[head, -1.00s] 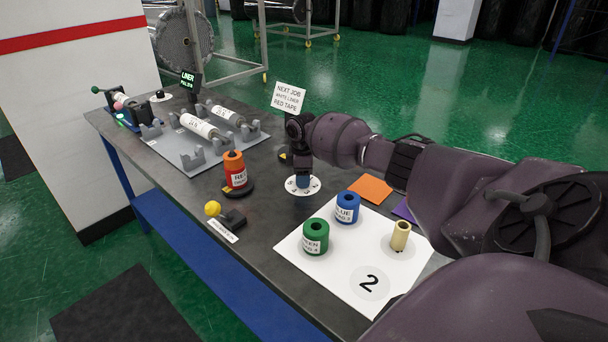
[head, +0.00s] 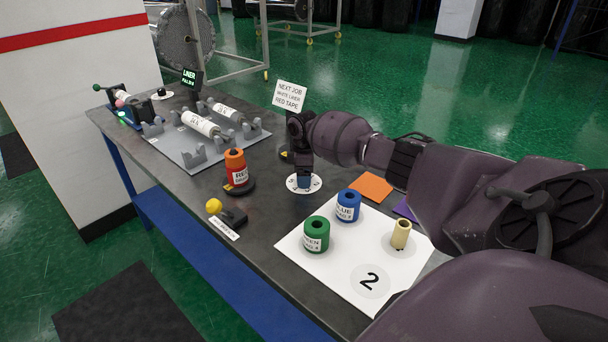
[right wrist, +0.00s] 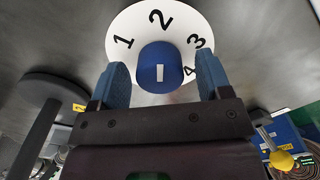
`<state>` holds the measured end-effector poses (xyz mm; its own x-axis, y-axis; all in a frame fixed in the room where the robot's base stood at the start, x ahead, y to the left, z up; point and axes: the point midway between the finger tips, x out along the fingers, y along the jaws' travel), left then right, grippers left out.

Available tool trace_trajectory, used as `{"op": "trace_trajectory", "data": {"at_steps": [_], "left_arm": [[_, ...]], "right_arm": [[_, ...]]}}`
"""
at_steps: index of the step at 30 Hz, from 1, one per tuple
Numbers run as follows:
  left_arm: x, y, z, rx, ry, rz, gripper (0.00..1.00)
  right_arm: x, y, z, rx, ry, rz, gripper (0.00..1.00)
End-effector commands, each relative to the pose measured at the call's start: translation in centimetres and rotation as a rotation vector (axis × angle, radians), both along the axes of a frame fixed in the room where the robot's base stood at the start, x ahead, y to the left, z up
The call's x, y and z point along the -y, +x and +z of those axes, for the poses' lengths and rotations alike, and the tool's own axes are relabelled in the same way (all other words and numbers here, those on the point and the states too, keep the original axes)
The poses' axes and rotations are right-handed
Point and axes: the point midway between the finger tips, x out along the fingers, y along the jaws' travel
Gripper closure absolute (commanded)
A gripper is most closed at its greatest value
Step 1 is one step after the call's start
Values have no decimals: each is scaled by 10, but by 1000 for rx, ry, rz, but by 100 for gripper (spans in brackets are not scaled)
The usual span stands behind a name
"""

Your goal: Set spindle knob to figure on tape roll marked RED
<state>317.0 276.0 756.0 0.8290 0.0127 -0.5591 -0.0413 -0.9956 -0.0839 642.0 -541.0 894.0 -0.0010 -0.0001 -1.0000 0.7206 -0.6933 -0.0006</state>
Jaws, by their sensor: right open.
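The blue spindle knob (right wrist: 158,62) has a white mark and sits on a white dial (right wrist: 133,24) with figures 1, 2, 3 and 4. The mark stands upright in the right wrist view; I cannot tell which figure it points to. My right gripper (right wrist: 162,68) is open, with one finger on each side of the knob. In the head view this gripper (head: 304,180) hides most of the knob above the dial (head: 291,186). The orange-red tape roll marked RED (head: 236,163) stands upright on a dark base, left of the dial. Its figure is too small to read.
A green roll (head: 316,235), a blue roll (head: 348,206) and a tan core (head: 401,234) stand on a white mat (head: 330,278). A job sign (head: 289,96) stands behind the dial. A yellow ball (head: 214,206) is at the front edge. White rolls lie on a grey rack (head: 216,156).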

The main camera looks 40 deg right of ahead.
Motion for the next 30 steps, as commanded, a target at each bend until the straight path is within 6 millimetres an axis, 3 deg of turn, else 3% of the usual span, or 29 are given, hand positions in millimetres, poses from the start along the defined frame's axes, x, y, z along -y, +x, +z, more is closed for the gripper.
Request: {"op": "trace_trajectory", "data": {"at_steps": [5, 18, 24, 30], "left_arm": [[0, 0, 4, 3, 0, 1, 57], [-1, -2, 15, 6, 0, 3, 57], [-1, -1, 16, 8, 1, 2, 57], [-1, 1, 17, 12, 0, 2, 57]], "right_arm": [[0, 1, 15, 4, 0, 0, 29], [1, 0, 90, 3, -1, 0, 29], [0, 0, 106, 1, 0, 0, 29], [0, 0, 108, 0, 0, 0, 29]]}}
